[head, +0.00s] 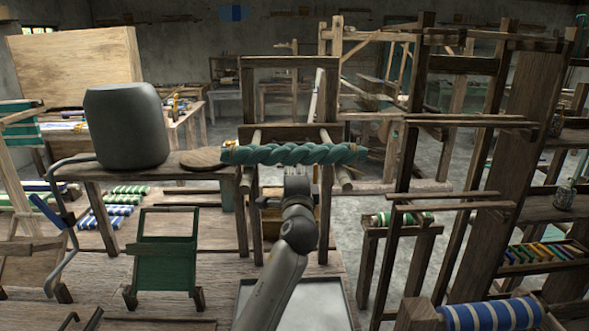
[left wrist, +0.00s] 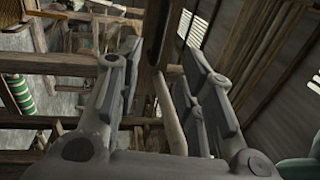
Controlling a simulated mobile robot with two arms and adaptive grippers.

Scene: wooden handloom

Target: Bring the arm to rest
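My left arm rises from the bottom middle of the head view. Its gripper (head: 297,180) is just below a teal twisted yarn hank (head: 295,154), partly hidden behind its own wrist. In the left wrist view the gripper (left wrist: 163,60) has its two fingers spread apart, with nothing gripped. A pale wooden peg (left wrist: 168,115) shows in the gap between the fingers; I cannot tell if it touches them. The hank lies across two wooden pegs on a dark wooden frame (head: 290,62). My right gripper is not in view.
A grey rounded vessel (head: 125,125) and a round wooden board (head: 205,158) are on the bench at left. Wooden posts and a loom frame (head: 408,120) crowd the right. A blue-striped roll (head: 490,314) is at bottom right. Grey floor shows beyond the frame.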

